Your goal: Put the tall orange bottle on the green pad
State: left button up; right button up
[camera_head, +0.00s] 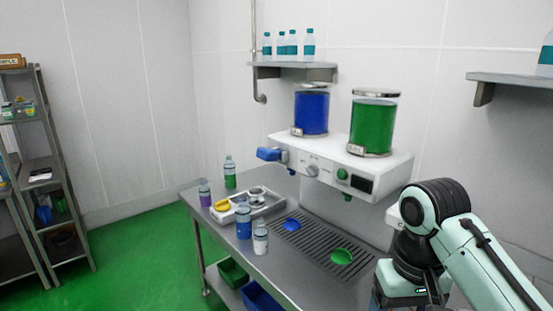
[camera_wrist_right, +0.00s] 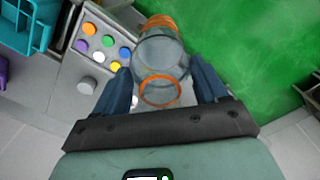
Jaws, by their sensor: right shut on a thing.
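My right gripper (camera_wrist_right: 161,75) is shut on a clear bottle with orange bands (camera_wrist_right: 160,55), which lies between its two dark fingers in the right wrist view. The head view shows my right arm at the right edge, with its gripper and the bottle out of sight. A round green piece (camera_head: 342,257) lies on the slotted drip grate in the head view; I cannot tell whether it is the green pad. No other orange bottle shows in the head view. My left gripper is not in view.
A metal table (camera_head: 290,288) holds a white tray (camera_head: 262,209), several small bottles and a round blue piece (camera_head: 291,224) on the grate. A dispenser (camera_head: 340,163) stands behind. The right wrist view shows a panel with coloured buttons (camera_wrist_right: 104,48) beside the bottle and green floor (camera_wrist_right: 250,60).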

jog(key=shift+s, duration=0.25)
jog(key=shift+s+f, duration=0.1)
jog(key=shift+f, duration=0.15)
jog(key=w+f, duration=0.2)
jog(key=f, duration=1)
jog(key=w+a+f, duration=0.1)
jog(key=w+f, duration=0.2)
jog(key=f, duration=1)
jog(key=w+a+f, duration=0.1)
jog(key=w+f, duration=0.1)
jog(key=f, duration=1.1)
jog(key=shift+w+f, duration=0.2)
jog(key=shift+w, duration=0.2)
